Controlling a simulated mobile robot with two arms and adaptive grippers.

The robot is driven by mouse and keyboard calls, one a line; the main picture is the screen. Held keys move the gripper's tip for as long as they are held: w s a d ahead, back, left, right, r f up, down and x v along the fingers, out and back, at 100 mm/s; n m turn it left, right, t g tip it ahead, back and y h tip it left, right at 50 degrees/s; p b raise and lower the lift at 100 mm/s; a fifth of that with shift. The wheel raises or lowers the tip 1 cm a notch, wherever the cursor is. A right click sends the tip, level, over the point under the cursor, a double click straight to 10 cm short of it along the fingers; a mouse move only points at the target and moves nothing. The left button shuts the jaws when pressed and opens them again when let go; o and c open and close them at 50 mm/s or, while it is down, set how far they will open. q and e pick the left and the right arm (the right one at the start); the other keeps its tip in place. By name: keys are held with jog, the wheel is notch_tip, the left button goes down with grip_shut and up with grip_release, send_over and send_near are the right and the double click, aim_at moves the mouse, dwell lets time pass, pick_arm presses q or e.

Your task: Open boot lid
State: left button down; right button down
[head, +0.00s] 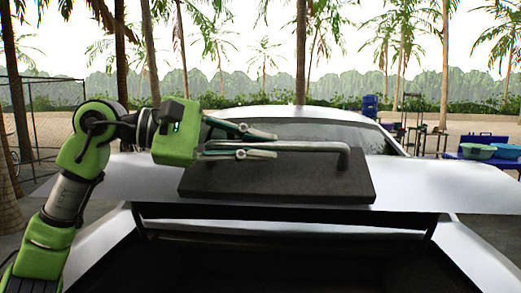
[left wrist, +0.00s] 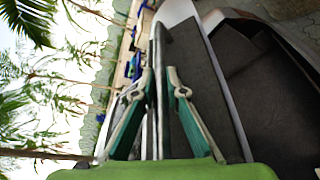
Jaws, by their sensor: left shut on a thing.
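The white car's boot lid (head: 440,186) is up, with the dark boot interior (head: 300,262) open below it. A dark flat plate (head: 280,182) lies on the lid and carries a grey metal bar handle (head: 325,146). My left gripper (head: 273,145) comes in from the left and is shut on the handle, one finger on each side of the bar. In the left wrist view, the gripper (left wrist: 161,72) has the handle between its fingers, with the dark plate (left wrist: 195,80) beside it. My right gripper is in neither view.
The car's rear window (head: 320,131) is behind the lid. A blue table (head: 485,157) with basins (head: 477,151) stands at the right. Palm trunks (head: 300,60) and a wire fence (head: 45,115) are further back. The boot space looks empty but is dark.

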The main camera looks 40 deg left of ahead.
pick_arm(q)
jog(key=shift+s+d+f+b, duration=0.35)
jog(key=shift+s+f, duration=0.1)
jog(key=shift+f, duration=0.1)
jog(key=shift+s+d+f+b, duration=0.2)
jog(key=shift+s+f+b, duration=0.15)
jog(key=shift+f, duration=0.2)
jog(key=shift+r, duration=0.1)
